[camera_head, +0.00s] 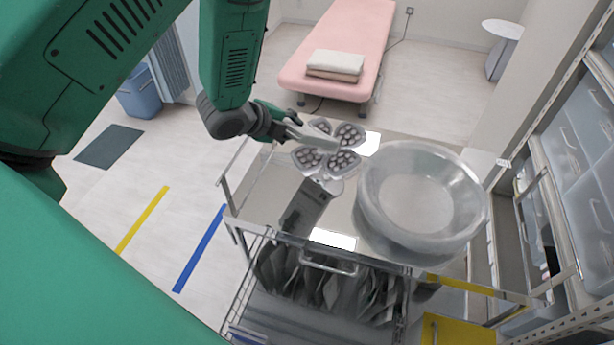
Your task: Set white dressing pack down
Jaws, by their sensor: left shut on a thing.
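My left gripper (316,137) reaches in from the upper left over the steel trolley top (270,195). It is shut on a thin, pale thing, which I take to be the white dressing pack; the fingers hide most of it and its outline is unclear. The fingers are over the rear half of the trolley, left of a large clear round basin (420,200), and look apart from the basin. I cannot tell whether the held thing touches the top. My right gripper is not in view.
The trolley top's left and front parts look bare, with bright white patches and a lamp-like pattern, probably reflections. A wire basket (240,300) with several packets hangs in front. Drawers (580,150) line the right. A pink bed (350,25) stands behind.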

